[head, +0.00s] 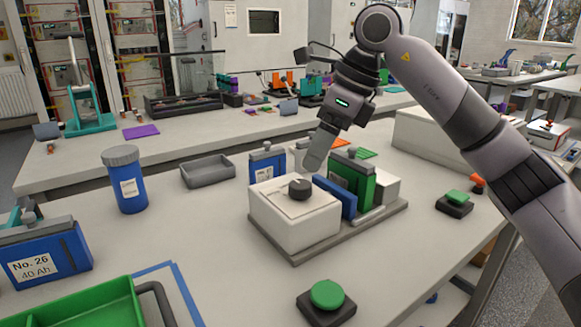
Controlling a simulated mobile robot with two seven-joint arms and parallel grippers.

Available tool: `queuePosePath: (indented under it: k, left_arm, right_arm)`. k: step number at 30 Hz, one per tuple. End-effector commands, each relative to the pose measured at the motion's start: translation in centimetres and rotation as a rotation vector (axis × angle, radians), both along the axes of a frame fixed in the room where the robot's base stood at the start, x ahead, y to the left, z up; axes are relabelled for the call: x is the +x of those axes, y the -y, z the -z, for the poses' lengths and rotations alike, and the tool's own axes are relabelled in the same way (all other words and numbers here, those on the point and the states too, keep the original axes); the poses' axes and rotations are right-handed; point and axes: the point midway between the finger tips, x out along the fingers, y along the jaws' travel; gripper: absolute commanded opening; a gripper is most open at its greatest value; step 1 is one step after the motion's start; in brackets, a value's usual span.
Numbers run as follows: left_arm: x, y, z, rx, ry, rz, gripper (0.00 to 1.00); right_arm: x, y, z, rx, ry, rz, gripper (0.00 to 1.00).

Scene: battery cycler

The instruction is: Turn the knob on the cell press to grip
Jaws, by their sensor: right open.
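The cell press (290,224) is a white box with a dark round knob (300,188) on its top, on a grey base plate (385,222). A blue plate (336,197) and a green cell (352,182) stand beside the box on the same base. My right gripper (316,150) points down just above and behind the knob, apart from it as far as I can see. It is open, with nothing visible in it; its fingers are seen nearly edge-on. My left gripper is out of view.
A green push button (327,295) stands in front of the press, and another (456,198) to its right. A blue cell (267,164) stands behind. A blue jar (126,180), grey tray (207,171) and blue No. 26 cell (42,255) are at left. Bare table lies between.

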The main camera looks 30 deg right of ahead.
Motion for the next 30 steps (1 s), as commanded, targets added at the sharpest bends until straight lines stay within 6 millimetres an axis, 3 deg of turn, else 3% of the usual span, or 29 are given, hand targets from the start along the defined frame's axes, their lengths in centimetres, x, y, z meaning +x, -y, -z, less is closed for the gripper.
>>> queuePosePath:
  k: [15, 26, 30]
  left_arm:
    - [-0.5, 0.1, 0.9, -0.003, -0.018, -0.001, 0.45]
    - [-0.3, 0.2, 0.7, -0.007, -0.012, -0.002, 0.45]
    - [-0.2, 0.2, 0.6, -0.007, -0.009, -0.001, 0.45]
  right_arm:
    - [1.6, -1.8, 6.0, 0.0, -0.002, -0.002, 0.7]
    - [1.8, -2.0, 6.6, 0.0, 0.0, -0.001, 0.7]
    - [1.8, -2.0, 6.6, 0.0, 0.0, -0.001, 0.28]
